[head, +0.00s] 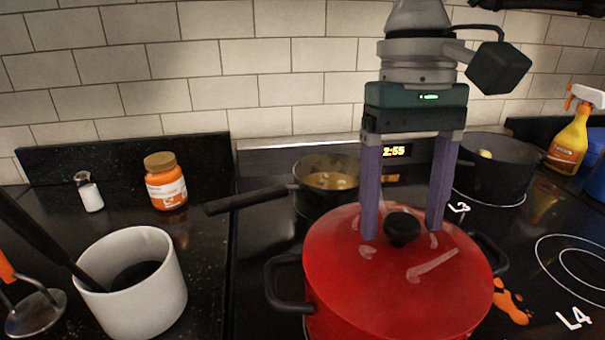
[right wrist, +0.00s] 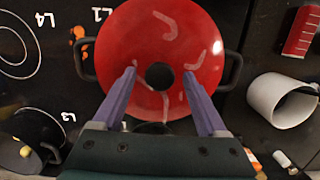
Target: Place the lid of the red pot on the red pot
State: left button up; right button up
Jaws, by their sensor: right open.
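The red pot (head: 345,318) stands on the black stovetop at the front, with black side handles. The red lid (head: 340,262) with a black knob (head: 402,229) lies on top of the pot and covers it; whether it is fully seated is hard to tell. My right gripper (head: 403,230) points down over the lid, open, with one purple finger on each side of the knob and gaps between. In the right wrist view the knob (right wrist: 160,76) shows between the open fingertips of the right gripper (right wrist: 160,74). My left gripper is not in view.
A pan with food (head: 330,181) sits behind the pot, its handle pointing left. A dark pot (head: 490,180) stands at the back right, near a yellow spray bottle (head: 568,145). A white crock (head: 145,295), an orange jar (head: 165,182) and a shaker (head: 90,194) stand on the left counter.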

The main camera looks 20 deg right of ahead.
jog(key=shift+r+p, duration=0.45)
jog(key=shift+r, duration=0.15)
notch_tip(320, 180, up, 11)
jog(key=w+b, duration=0.1)
jog(key=b, duration=0.1)
jog(key=shift+w+d+r, duration=0.2)
jog(key=shift+w, duration=0.2)
jog(key=shift+a, duration=0.1)
